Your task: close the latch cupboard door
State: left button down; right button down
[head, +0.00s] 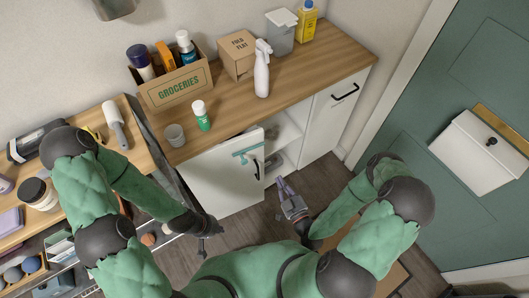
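The white cupboard door (212,178) under the wooden counter stands ajar. It is hinged on its left side, and the shelves (286,132) show past its right edge. A teal latch piece (247,151) and a black handle (256,169) are near the door's free upper corner. My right gripper (285,190) is over the floor to the right of the door, apart from the handle; its finger gap is too small to read. My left gripper (212,230) is dark and low in front of the door's lower part; its fingers are unclear.
The neighbouring white door (334,112) is shut. The counter (318,62) carries a groceries box (178,86), a spray bottle (262,72), a green bottle (201,116) and a grey cup (175,135). A cluttered side table is at left. Some brown floor shows between my arms.

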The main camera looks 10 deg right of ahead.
aim_at(263, 149)
jog(key=b+x, duration=0.2)
jog(key=x, duration=1.1)
jog(key=shift+w+a, duration=0.1)
jog(key=shift+w, duration=0.05)
jog(key=shift+n+y, duration=0.5)
jog(key=shift+y, duration=0.2)
jog(key=x, duration=0.1)
jog(key=b+x, duration=0.1)
jog(key=x, duration=0.1)
jog(key=b+x, duration=0.1)
jog(key=x, duration=0.1)
jog(key=shift+w+d+f, duration=0.15)
jog(key=shift+d, duration=0.15)
jog(key=shift+w+d+r, duration=0.1)
jog(key=shift+r, duration=0.1)
